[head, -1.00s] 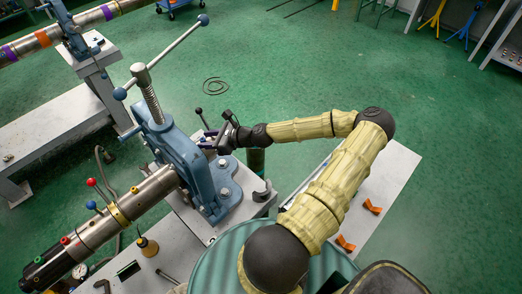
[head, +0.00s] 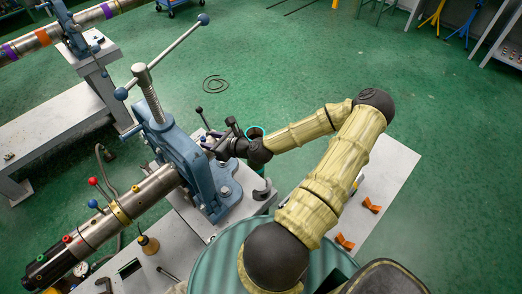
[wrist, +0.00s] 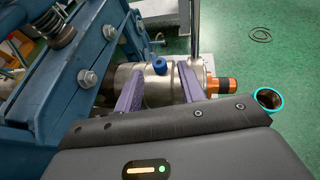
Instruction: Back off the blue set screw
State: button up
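The blue set screw (wrist: 160,65) stands on top of a steel cylinder (wrist: 155,78) in the wrist view. My gripper (wrist: 161,69) is open, with one purple finger left of the screw and one right of it. A gap shows between the screw and each finger. In the head view my gripper (head: 209,141) is at the right side of the blue vise (head: 180,155). The screw cannot be made out in the head view.
An orange threaded end (wrist: 228,84) sticks out right of the cylinder. A cyan-rimmed open pipe (wrist: 267,98) stands close to my wrist. An upright metal rod (wrist: 194,30) rises behind the right finger. A long pipe (head: 150,190) runs from the vise to the lower left.

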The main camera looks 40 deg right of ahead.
jog(key=p+v, duration=0.5)
jog(key=v, duration=0.9)
jog(key=w+d+f+n+g+y+b, duration=0.1)
jog(key=w+d+f+n+g+b, duration=0.1)
jog(key=d+f+n+g+b, duration=0.5)
jog(key=shift+d+f+n+g, duration=0.9)
jog(key=shift+f+n, duration=1.6)
jog(key=shift+n, duration=4)
jog(key=shift+d, duration=0.15)
